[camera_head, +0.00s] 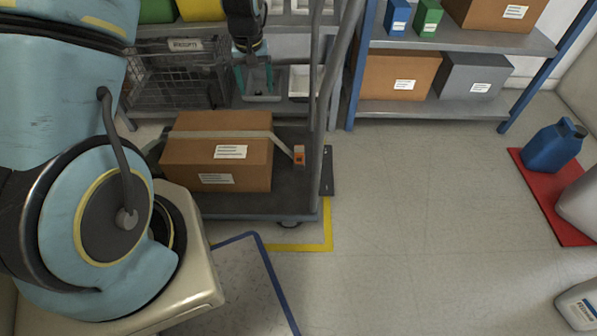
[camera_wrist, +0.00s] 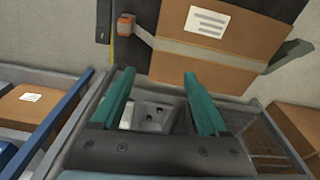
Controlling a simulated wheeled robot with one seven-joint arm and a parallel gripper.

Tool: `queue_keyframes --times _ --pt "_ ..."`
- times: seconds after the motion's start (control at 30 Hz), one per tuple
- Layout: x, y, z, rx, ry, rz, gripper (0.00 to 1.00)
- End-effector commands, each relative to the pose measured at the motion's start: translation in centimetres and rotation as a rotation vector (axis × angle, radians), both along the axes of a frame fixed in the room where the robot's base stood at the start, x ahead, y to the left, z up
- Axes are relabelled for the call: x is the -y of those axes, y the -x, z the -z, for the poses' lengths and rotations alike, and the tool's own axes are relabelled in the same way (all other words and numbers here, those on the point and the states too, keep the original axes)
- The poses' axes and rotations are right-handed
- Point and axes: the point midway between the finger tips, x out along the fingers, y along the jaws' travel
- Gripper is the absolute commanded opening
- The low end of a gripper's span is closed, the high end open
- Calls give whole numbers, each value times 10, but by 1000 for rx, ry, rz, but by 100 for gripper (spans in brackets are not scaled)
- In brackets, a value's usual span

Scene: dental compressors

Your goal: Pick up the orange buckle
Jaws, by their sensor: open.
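The orange buckle (camera_head: 299,154) sits at the end of a grey strap (camera_head: 222,134) on the trolley, to the right of a cardboard box (camera_head: 190,176). In the wrist view the buckle (camera_wrist: 126,25) shows at the upper left, on the dark trolley deck beside the box. My gripper (camera_head: 254,77) is above the shelf tray, behind the trolley and apart from the buckle. In the wrist view its teal fingers (camera_wrist: 158,80) are spread wide, with nothing between them touching either finger.
The trolley's upright handle (camera_head: 325,80) stands at its right end, close to the buckle. A wire basket (camera_head: 178,82) and a grey tray (camera_head: 262,97) sit on the shelf behind. A blue jug (camera_head: 553,147) stands on a red mat at right. The floor between is clear.

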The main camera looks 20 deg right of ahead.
Motion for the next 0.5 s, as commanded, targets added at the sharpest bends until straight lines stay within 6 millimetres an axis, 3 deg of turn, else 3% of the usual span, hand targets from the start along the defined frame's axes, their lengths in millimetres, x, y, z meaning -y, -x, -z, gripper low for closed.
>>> queue_keyframes --times 0.03,0.2,0.33,0.5 --pt "21 3 55 -3 -5 23 78" --pt "73 12 144 1 -10 71 78" --pt "98 20 187 4 -13 95 78" --pt "111 25 210 6 -14 108 78"
